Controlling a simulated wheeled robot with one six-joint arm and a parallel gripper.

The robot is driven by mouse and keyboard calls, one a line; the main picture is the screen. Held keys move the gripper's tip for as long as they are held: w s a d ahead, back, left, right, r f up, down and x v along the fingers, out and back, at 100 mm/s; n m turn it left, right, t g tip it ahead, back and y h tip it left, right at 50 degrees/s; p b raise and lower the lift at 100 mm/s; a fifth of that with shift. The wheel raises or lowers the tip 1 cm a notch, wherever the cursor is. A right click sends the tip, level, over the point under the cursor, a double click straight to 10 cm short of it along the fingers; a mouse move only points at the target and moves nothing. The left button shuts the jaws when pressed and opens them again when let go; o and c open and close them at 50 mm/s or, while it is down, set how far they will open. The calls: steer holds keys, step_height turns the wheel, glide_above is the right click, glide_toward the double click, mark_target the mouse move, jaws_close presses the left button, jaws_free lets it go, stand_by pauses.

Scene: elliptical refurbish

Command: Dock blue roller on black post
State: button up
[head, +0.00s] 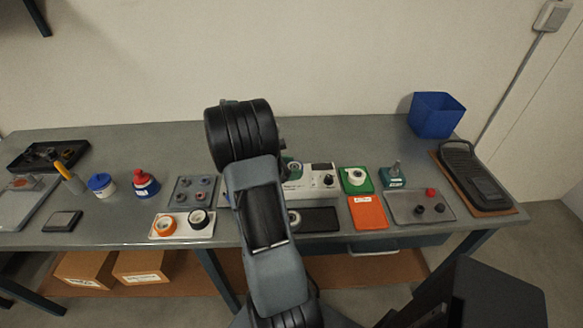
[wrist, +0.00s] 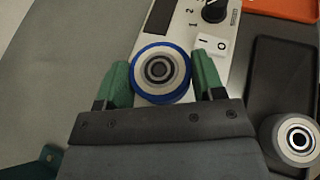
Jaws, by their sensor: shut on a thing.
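In the wrist view, my gripper (wrist: 162,76) has its two green fingers on either side of the blue roller (wrist: 140,88). It is shut on the roller, which has a blue rim, a pale face and a dark centre. The roller is seen end-on beside the white panel of a device (wrist: 222,38); its height above it is hard to judge. In the head view my arm covers most of the gripper and the roller. I cannot pick out the black post for certain; it may be hidden behind the arm or under the roller.
The device (head: 320,181) has a knob. A white tray (head: 174,232) holds orange and black rings. A green plate (head: 366,187), an orange plate (head: 368,213) and a grey tray (head: 405,203) lie to the right.

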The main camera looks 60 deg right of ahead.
steer(key=shift+f+b, duration=0.35)
steer(key=shift+f, duration=0.1)
steer(key=o, duration=0.7)
steer(key=p+v, duration=0.4)
steer(key=v, duration=0.7)
steer(key=shift+p, duration=0.3)
stand_by(0.4)
